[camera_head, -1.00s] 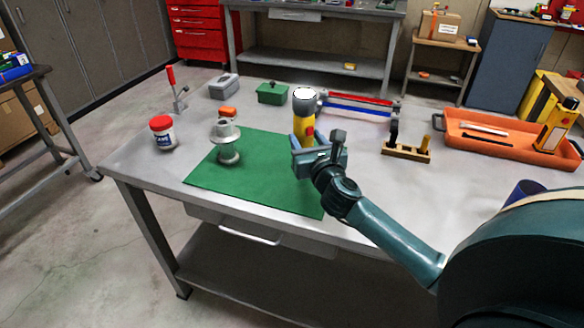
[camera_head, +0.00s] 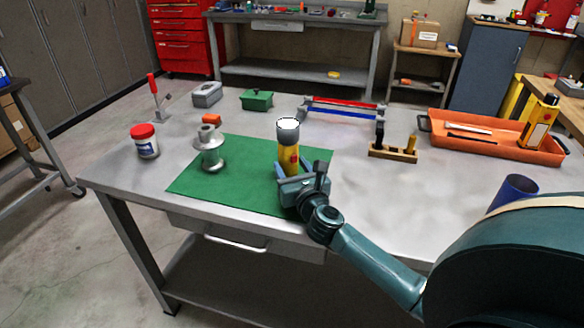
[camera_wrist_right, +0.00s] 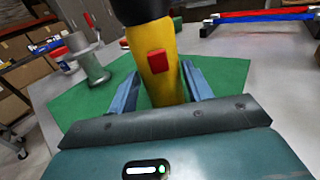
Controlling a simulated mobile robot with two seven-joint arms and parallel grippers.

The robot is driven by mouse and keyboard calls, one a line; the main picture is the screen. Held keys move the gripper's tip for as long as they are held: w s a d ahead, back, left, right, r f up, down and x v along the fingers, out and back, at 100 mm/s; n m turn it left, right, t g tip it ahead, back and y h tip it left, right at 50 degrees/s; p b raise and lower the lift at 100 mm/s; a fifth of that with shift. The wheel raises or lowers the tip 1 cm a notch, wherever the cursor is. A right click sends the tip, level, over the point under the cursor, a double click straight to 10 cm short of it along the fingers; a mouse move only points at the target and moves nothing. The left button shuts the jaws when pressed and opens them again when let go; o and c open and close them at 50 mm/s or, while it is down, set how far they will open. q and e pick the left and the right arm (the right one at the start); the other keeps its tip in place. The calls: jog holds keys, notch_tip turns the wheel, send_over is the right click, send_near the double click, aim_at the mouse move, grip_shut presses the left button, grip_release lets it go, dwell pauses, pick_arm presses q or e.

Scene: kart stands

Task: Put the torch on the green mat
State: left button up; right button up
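The torch (camera_head: 289,155), yellow with a pale lens on top and a red switch, is upright over the right part of the green mat (camera_head: 230,190). My right gripper (camera_head: 292,172) has its fingers on both sides of the torch and is shut on it. In the right wrist view, the torch (camera_wrist_right: 160,65) stands between the two blue fingertips (camera_wrist_right: 161,72), with its dark head cut off at the top. The gripper hides the torch's lower end, so I cannot tell whether it touches the mat. My left gripper is not in view.
A grey spool-like part (camera_head: 210,150) stands on the mat's left side. A red-lidded jar (camera_head: 146,142), green box (camera_head: 257,100), red and blue bar rack (camera_head: 343,108), wooden holder (camera_head: 393,152) and orange tray (camera_head: 490,147) surround it. The bench right of the mat is mostly clear.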

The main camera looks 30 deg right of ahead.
jog(key=o, duration=0.3)
